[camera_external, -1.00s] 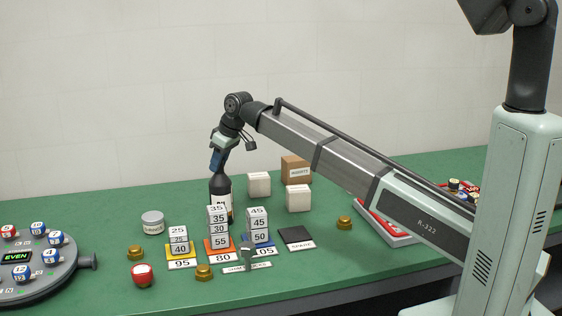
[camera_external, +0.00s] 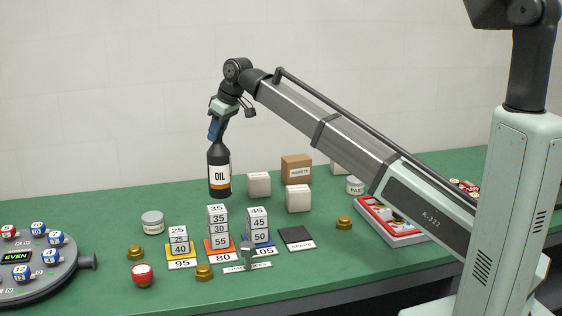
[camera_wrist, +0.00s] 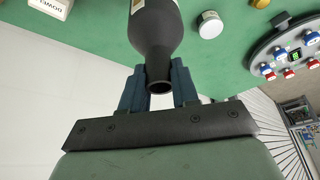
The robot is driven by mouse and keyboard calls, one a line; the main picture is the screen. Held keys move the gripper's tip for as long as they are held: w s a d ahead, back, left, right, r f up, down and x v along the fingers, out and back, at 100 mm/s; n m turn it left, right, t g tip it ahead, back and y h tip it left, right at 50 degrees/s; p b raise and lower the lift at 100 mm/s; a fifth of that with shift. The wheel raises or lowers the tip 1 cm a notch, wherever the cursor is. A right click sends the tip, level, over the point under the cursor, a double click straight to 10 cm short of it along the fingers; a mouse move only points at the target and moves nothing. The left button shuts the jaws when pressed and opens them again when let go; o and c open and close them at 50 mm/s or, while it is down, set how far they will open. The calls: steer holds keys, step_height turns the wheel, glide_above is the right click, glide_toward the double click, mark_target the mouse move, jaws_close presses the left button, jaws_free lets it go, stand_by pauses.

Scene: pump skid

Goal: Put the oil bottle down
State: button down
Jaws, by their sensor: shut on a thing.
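The oil bottle (camera_external: 219,171) is dark with a white label reading OIL, upright and held in the air above the green table, behind the number stacks. My gripper (camera_external: 216,131) is shut on its neck from above. In the wrist view, the bottle (camera_wrist: 155,40) stands out between the two blue fingers of my gripper (camera_wrist: 158,88), its mouth towards the camera. The bottle's base is cut off at the top of that view.
Stacks of numbered blocks (camera_external: 218,228) stand in front of the bottle. White cubes (camera_external: 259,184) and a cardboard box (camera_external: 296,169) stand to the right. A grey tin (camera_external: 153,223) and round dial station (camera_external: 35,262) are left. Green table (camera_external: 110,207) is bare at the back left.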

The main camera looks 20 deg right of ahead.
steer(key=shift+r, duration=0.2)
steer(key=w+d+m+h, duration=0.15)
steer(key=w+d, duration=0.25)
steer(key=d, duration=1.2)
steer(key=w+d+m+t, duration=0.1)
steer(key=w+d+m, duration=0.2)
steer(key=d, duration=1.3)
steer(key=w+d+m+h, duration=0.1)
steer(key=w+d+m, duration=0.25)
steer(key=d, duration=1.25)
steer(key=s+d+m, duration=0.2)
steer(key=s+d, duration=0.1)
steer(key=d, duration=1.3)
step_height(320, 180, down, 10)
steer(key=shift+w+a+h, duration=0.2)
steer(key=shift+w+h, duration=0.05)
steer(key=shift+h, duration=0.2)
steer(key=c, duration=0.8)
jaws_free()
steer(key=shift+c, duration=0.2)
